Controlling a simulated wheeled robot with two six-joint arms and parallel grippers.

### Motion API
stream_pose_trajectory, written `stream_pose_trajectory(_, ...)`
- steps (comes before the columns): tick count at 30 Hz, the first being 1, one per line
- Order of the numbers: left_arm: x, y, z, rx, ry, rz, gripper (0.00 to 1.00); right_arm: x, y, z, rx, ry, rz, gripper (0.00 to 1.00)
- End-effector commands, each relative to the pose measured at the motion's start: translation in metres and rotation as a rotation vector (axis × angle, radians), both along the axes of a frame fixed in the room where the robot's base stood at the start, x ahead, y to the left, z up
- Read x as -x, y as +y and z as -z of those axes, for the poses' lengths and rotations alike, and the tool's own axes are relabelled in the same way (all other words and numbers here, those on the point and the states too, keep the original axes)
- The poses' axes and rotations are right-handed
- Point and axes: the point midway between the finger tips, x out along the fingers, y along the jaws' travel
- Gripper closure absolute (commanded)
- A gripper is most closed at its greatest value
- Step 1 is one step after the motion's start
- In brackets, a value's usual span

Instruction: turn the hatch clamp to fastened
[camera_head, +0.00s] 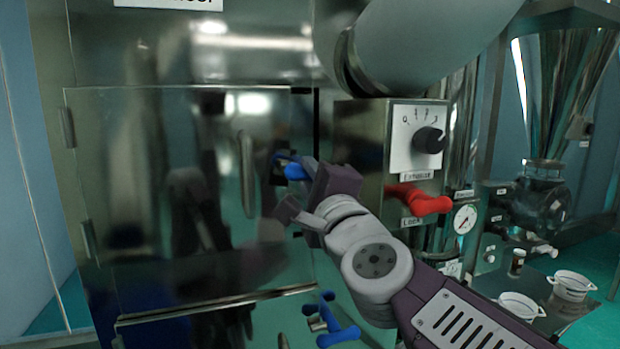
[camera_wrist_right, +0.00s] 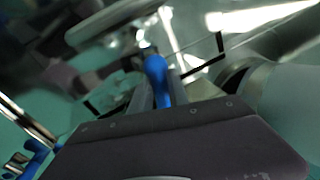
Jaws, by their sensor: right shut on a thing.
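The hatch (camera_head: 180,140) is a shiny steel door on the left in the head view, sitting flat against its frame. The hatch clamp (camera_head: 293,169) has a blue handle at the hatch's right edge. It also shows in the right wrist view (camera_wrist_right: 156,72), between the fingers. My right gripper (camera_head: 306,194) is at this clamp and shut on its blue handle; its fingers (camera_wrist_right: 158,93) hide part of the handle. Whether the clamp's latch is engaged cannot be told. My left gripper is in neither view.
A vertical bar handle (camera_head: 247,175) is on the hatch, left of the clamp. A second blue-handled fitting (camera_head: 338,335) is below. To the right, a control box (camera_head: 368,150) carries a black dial (camera_head: 429,140) and a red lever (camera_head: 420,201), close beside my right arm.

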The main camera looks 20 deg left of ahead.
Motion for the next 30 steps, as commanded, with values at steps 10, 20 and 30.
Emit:
stream_pose_trajectory(10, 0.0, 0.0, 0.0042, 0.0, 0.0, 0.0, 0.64, 0.0008, -0.0034, -0.0059, 0.132, -0.107, 0.008, 1.0)
stream_pose_trajectory(20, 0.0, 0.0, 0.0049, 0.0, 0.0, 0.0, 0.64, 0.0006, -0.0038, -0.0062, 0.171, -0.134, 0.011, 1.0)
stream_pose_trajectory(30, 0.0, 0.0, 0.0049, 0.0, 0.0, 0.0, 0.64, 0.0006, -0.0038, -0.0064, 0.172, -0.135, 0.011, 1.0)
